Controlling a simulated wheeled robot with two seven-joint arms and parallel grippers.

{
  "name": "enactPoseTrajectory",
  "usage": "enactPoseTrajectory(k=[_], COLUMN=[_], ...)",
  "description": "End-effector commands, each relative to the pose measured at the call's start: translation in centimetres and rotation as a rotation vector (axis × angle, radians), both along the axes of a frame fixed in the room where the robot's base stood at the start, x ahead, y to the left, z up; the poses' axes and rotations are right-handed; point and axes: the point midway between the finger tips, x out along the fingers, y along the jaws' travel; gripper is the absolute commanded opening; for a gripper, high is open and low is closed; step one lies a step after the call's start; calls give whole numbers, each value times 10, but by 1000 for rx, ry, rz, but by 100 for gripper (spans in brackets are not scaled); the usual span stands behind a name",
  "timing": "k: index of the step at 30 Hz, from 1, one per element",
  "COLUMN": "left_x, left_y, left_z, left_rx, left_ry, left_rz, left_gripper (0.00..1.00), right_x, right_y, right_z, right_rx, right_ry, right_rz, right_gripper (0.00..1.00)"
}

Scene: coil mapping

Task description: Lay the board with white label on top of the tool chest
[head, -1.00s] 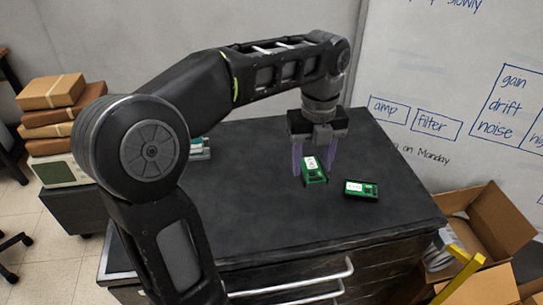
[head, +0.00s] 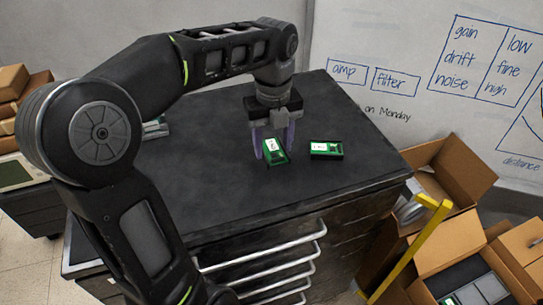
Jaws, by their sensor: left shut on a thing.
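The tool chest (head: 215,192) has a dark flat top and drawers with silver handles on its front. My left gripper (head: 273,148) is over the chest top, pointing down. It is shut on a green board with a white label (head: 277,155), one finger on each side. That board is tilted, close to the top; I cannot tell whether it touches. A second green board, also with a white label patch (head: 326,150), lies flat on the chest top to its right, apart from it. My right gripper is not in view.
Open cardboard boxes (head: 455,165) stand right of the chest, with a yellow bar (head: 410,245) beside them. A small teal-grey item (head: 155,128) sits at the chest's left, partly behind my arm. Brown boxes (head: 12,85) are stacked far left. The chest top's front part is clear.

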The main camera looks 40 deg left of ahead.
Motion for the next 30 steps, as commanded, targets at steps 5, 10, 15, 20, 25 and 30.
enactPoseTrajectory(k=[5, 10, 15, 20, 25, 30], left_x=[0, -1, -1, 0, 0, 0], left_y=[0, 0, 0, 0, 0, 0], left_z=[0, -13, -35, -37, -38, -40], left_rx=[0, -1, 0, 1, 0, 0], left_ry=[0, 3, 2, 1, 0, 0], left_rz=[0, 0, -1, -1, -1, -1], left_gripper=[11, 11, 11, 11, 11, 57], right_x=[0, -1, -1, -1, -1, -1], right_y=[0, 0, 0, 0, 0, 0], right_z=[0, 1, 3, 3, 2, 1], right_rx=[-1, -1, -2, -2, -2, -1], right_ry=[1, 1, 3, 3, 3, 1], right_rz=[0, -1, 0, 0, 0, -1], right_gripper=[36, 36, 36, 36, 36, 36])
